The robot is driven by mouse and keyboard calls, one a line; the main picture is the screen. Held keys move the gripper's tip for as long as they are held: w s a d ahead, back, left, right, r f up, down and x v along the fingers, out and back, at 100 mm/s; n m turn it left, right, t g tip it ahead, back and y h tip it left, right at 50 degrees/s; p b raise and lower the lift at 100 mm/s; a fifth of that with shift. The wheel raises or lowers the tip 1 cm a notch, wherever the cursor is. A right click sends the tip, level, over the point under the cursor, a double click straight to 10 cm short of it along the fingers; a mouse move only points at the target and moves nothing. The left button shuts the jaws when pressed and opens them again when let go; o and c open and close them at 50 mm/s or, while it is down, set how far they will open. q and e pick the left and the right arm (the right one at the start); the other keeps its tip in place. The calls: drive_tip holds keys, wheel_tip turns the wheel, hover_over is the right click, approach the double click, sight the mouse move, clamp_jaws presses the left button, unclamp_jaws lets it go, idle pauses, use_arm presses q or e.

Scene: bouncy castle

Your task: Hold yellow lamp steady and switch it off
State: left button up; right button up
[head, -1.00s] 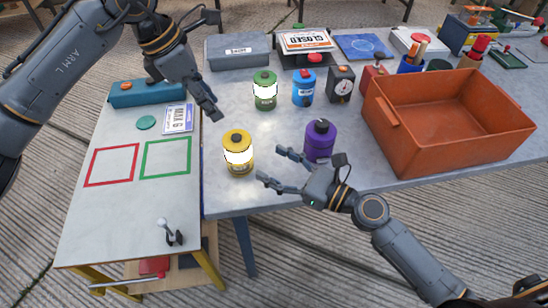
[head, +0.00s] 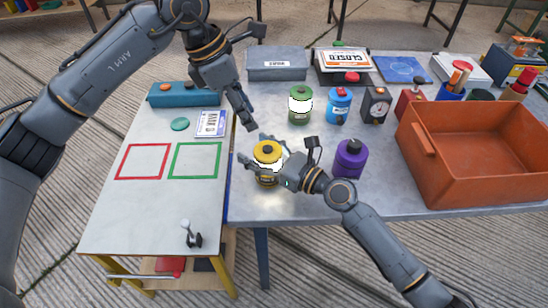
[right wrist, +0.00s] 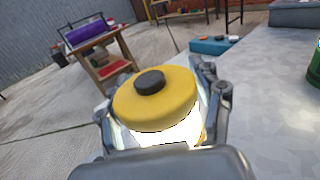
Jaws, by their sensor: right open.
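The yellow lamp (head: 267,153) stands upright and lit on the grey table, near its front left. In the right wrist view its yellow cap (right wrist: 155,100) has a dark round button (right wrist: 149,81) on top. My right gripper (head: 256,152) is open, with its fingers on either side of the lamp; I cannot tell whether they touch it. My left gripper (head: 247,122) is above and behind the lamp, empty, pointing down; its fingers look close together, and their gap is unclear.
A purple lamp (head: 349,159) stands right of my right gripper. A lit green lamp (head: 300,105) and a blue lamp (head: 338,105) stand behind. An orange bin (head: 470,165) fills the table's right. The lower left table (head: 150,215) has bare room.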

drive_tip(key=shift+w+a, duration=0.4)
drive_tip(key=shift+a, duration=0.15)
drive_tip(key=c, duration=1.4)
use_arm(q)
clamp_jaws()
idle(0.8)
